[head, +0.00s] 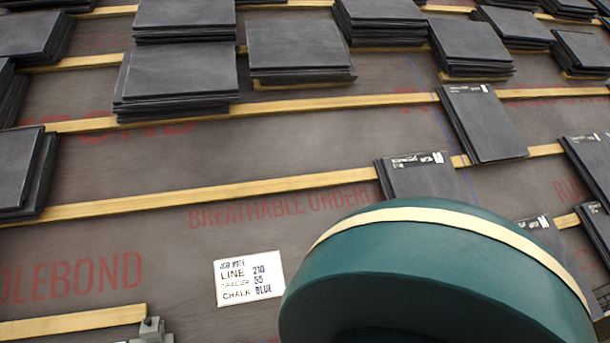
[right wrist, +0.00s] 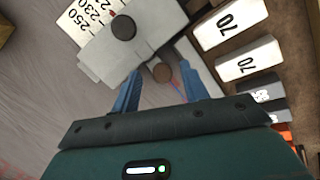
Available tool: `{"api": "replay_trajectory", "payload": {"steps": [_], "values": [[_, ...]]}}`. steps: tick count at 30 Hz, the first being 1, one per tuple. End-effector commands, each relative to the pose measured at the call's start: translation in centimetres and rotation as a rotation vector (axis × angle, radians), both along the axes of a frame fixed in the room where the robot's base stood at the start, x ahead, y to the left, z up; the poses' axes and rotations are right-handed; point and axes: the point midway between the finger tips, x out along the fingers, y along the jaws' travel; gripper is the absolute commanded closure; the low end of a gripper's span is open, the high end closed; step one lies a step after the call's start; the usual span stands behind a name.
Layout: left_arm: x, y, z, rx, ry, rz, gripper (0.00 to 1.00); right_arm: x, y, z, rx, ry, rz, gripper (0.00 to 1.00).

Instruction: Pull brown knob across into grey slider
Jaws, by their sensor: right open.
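My left gripper is not in view.
White blocks marked 70 (right wrist: 228,20) stand to the right in the wrist view, with grey and orange pieces below. In the head view, stacks of dark slates (head: 180,70) rest on wooden battens (head: 200,195). A handwritten note (head: 249,277) lies on the membrane.

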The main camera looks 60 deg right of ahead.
Motion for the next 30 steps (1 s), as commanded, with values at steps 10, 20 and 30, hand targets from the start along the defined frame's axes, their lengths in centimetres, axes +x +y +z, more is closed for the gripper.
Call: {"api": "replay_trajectory", "payload": {"steps": [10, 20, 30], "values": [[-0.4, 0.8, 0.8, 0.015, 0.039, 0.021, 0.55, -0.5, 2.1, 6.5, -0.001, 0.000, 0.004, 0.55], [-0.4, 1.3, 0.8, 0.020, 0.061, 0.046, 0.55, -0.9, 4.0, 11.3, -0.002, 0.001, 0.002, 0.55], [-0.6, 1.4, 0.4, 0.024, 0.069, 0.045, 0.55, -1.0, 4.2, 11.9, -0.002, 0.001, -0.002, 0.55]]}}
